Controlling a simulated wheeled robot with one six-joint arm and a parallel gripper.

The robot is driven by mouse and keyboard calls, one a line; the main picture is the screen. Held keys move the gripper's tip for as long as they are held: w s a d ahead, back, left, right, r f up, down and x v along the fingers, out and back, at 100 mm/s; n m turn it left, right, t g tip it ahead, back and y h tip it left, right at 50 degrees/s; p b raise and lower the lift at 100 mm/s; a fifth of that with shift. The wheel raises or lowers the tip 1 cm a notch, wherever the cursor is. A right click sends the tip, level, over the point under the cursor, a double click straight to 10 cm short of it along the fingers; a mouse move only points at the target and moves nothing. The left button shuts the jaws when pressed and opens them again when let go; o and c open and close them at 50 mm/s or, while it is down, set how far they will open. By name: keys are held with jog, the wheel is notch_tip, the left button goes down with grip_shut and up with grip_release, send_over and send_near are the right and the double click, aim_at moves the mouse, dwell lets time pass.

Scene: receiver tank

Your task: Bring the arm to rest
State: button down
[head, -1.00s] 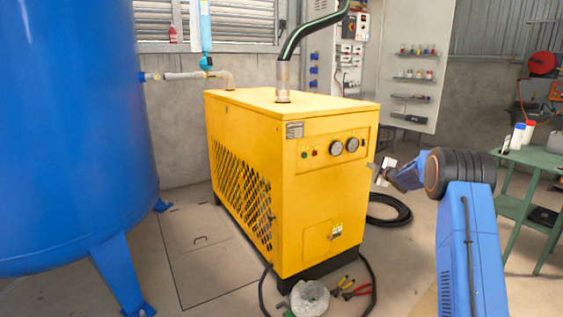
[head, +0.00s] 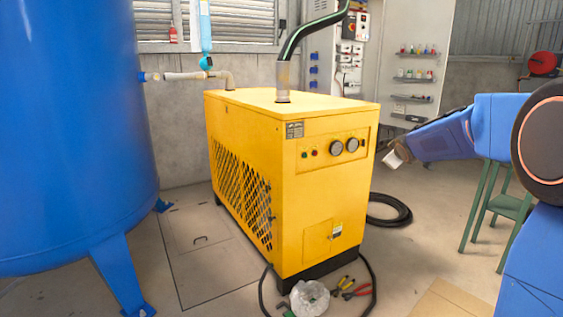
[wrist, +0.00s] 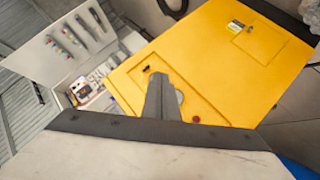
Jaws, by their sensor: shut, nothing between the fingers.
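My arm reaches in from the right edge of the head view. My gripper (head: 393,158) is at its left end, just right of the yellow cabinet's front face and apart from it as far as I can see. In the wrist view the dark fingers (wrist: 160,92) are together, with nothing between them. The yellow cabinet (head: 318,215) stands upright in the middle, and its panel with gauges and small buttons shows behind the fingers in the wrist view.
A blue tank (head: 70,130) stands at the left. Pliers (head: 355,291) and a clear bag (head: 310,297) lie on the floor before the cabinet.

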jog(key=s+a+f+m+g, duration=0.2)
jog(key=s+a+f, duration=0.2)
jog(key=s, duration=1.5)
jog(key=s+a+f+m+g+y, duration=0.1)
jog(key=s+a+f+m+g, duration=0.2)
jog(key=s, duration=1.6)
jog(key=s+a+f+m+g+y, duration=0.1)
jog(key=s+a+f, duration=0.4)
jog(key=s, duration=1.3)
notch_tip(320, 180, down, 3)
jog(key=shift+s+f+m+g, duration=0.1)
jog(key=shift+s+m+g, duration=0.3)
jog(key=shift+m+g, duration=0.45)
